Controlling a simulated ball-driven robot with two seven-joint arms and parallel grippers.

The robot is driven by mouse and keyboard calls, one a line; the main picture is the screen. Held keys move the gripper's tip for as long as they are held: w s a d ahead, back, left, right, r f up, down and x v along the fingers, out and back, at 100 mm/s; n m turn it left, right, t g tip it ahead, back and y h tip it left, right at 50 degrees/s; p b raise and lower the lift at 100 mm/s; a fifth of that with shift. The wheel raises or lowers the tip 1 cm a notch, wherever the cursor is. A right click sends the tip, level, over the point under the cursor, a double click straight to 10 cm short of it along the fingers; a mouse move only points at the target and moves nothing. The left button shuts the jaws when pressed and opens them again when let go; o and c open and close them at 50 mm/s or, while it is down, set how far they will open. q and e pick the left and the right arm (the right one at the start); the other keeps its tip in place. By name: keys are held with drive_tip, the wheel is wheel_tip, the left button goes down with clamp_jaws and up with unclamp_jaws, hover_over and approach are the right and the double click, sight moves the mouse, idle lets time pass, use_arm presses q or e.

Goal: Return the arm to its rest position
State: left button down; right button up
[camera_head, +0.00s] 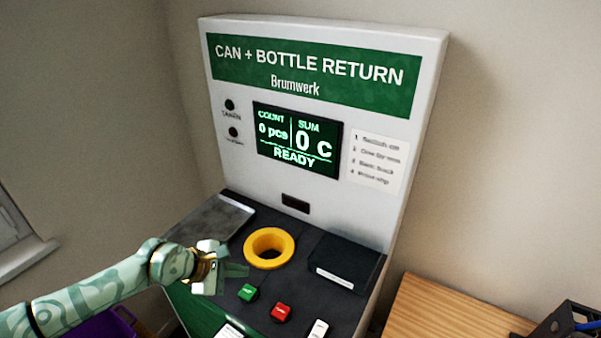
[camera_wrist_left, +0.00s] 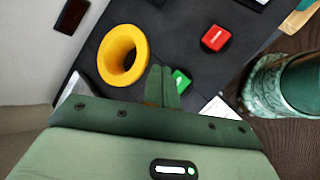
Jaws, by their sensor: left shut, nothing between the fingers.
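My left arm comes in from the left in the head view. Its gripper (camera_head: 238,270) is over the dark counter of the bottle return machine (camera_head: 225,120), left of the green button (camera_head: 248,292) and below the yellow ring (camera_head: 269,248). In the left wrist view the gripper's fingers (camera_wrist_left: 162,85) are together with nothing between them. They lie beside the green button (camera_wrist_left: 181,80) in that picture and partly cover it. I cannot tell whether they touch it. My right gripper does not show in the head view.
The machine's screen (camera_head: 297,140) reads READY, 0 pcs and 0 c. A red button (camera_head: 281,312) and a white one (camera_head: 318,329) are right of the green one. A metal tray (camera_head: 215,222) is behind my gripper. A wooden table (camera_head: 450,312) stands at the right, a purple crate (camera_head: 105,325) below my arm.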

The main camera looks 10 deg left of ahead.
use_arm(q)
drive_tip(key=s+d+r+n+t+h, duration=0.2)
drive_tip(key=d+r+n+t+h, duration=0.35)
drive_tip(key=d+r+n, duration=0.4)
drive_tip(key=a+r+n+t+y, duration=0.4)
drive_tip(key=r+n+t+y, duration=0.35)
drive_tip(key=n, duration=0.75)
drive_tip(key=s+a+f+n+g+y, duration=0.3)
drive_tip(key=a+n+y, duration=0.2)
drive_tip(key=n, duration=0.3)
drive_tip(key=s+a+f+n+g+y, duration=0.2)
drive_tip(key=s+a+f+n+y, duration=0.25)
drive_tip(key=n, duration=0.35)
drive_tip(key=s+a+f+n+g, duration=0.2)
drive_tip(key=s+f+n+g, duration=0.5)
drive_tip(key=s, duration=0.4)
drive_tip(key=s+d+f+g+h+b, duration=0.2)
drive_tip(key=f+b, duration=0.2)
drive_tip(key=f, duration=1.5)
drive_tip(key=s+d+f+g+h+b, duration=0.25)
drive_tip(key=f+b, duration=0.25)
drive_tip(key=f, duration=1.3)
drive_tip(key=s+f+n+g+b, duration=0.2)
drive_tip(key=s+f+b, duration=0.3)
drive_tip(key=s+f, duration=1.4)
drive_tip(key=shift+f+n+h+b, duration=0.3)
drive_tip(key=shift+f+n+b, duration=0.1)
drive_tip(key=shift+f, duration=0.15)
